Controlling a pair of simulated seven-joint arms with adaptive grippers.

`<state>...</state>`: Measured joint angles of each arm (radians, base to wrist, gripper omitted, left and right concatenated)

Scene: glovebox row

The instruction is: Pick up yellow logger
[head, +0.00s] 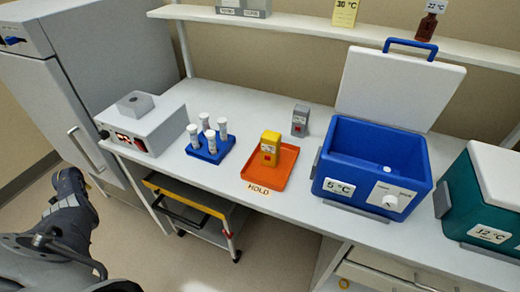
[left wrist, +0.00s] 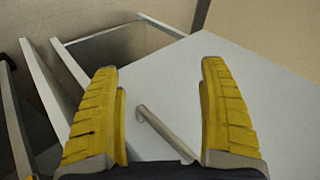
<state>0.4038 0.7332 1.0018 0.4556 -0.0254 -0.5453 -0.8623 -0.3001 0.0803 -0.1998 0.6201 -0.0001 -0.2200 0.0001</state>
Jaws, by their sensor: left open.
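The yellow logger (head: 270,148) stands upright in the orange tray marked HOLD (head: 283,172), on the white bench. It has a white label with a red patch on its front. My left arm is at the lower left of the head view, in front of the grey cabinet and well away from the logger. The left wrist view shows my left gripper (left wrist: 161,68) with its two yellow ribbed fingers wide apart and nothing between them. The logger is not in that view. My right gripper is in neither view.
A grey logger (head: 300,120) stands behind the tray. A blue rack with white-capped vials (head: 210,150) is left of it, and an open blue cooler (head: 374,165) right. The grey cabinet (head: 70,80) and yellow-edged cart (head: 190,205) are near my left arm.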

